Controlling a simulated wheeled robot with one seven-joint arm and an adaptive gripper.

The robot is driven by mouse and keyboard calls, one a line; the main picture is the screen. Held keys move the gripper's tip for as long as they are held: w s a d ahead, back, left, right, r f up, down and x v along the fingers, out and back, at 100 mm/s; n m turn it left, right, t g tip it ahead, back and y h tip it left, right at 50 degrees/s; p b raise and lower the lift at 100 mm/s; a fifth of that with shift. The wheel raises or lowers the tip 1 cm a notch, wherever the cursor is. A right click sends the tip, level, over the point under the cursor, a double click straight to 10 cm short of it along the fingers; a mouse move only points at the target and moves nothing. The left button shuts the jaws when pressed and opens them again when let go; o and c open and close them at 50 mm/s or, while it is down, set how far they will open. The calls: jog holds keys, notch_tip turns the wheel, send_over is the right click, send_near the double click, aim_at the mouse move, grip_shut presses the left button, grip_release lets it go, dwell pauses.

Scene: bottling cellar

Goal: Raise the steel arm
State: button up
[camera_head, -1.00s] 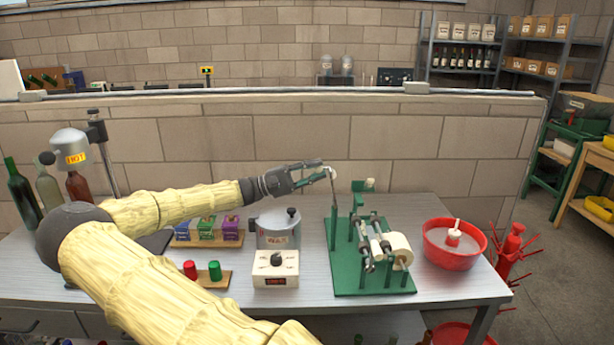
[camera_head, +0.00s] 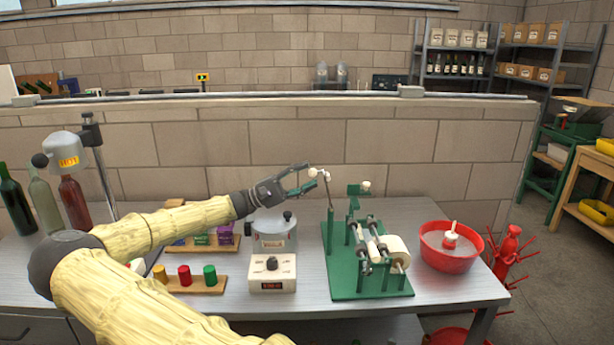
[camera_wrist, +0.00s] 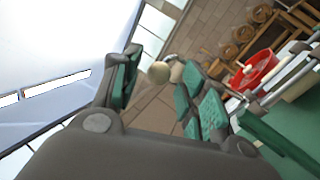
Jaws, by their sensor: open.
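The steel arm (camera_head: 328,190) rises nearly upright from the top of a green post on the green labelling machine (camera_head: 342,284), then bends left to a cream knob (camera_head: 313,172). My gripper (camera_head: 311,174) is open around or right beside this knob; whether the fingers touch it, I cannot tell. In the wrist view, a cream knob (camera_wrist: 158,72) shows between my dark, green-padded fingers, with gaps visible around it. A second pale knob (camera_head: 366,185) sits on a green bracket to the right.
A white control box (camera_head: 272,274) and grey pot (camera_head: 274,232) stand left of the machine. A red basin (camera_head: 448,247) stands to its right. Bottles (camera_head: 74,203) stand far left. A low brick wall (camera_head: 400,150) runs behind the table.

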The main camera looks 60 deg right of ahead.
jog(key=shift+s+d+r, duration=0.1)
jog(key=shift+s+d, duration=0.15)
jog(key=shift+s, duration=0.15)
jog(key=v, duration=1.2)
jog(key=shift+w, duration=0.1)
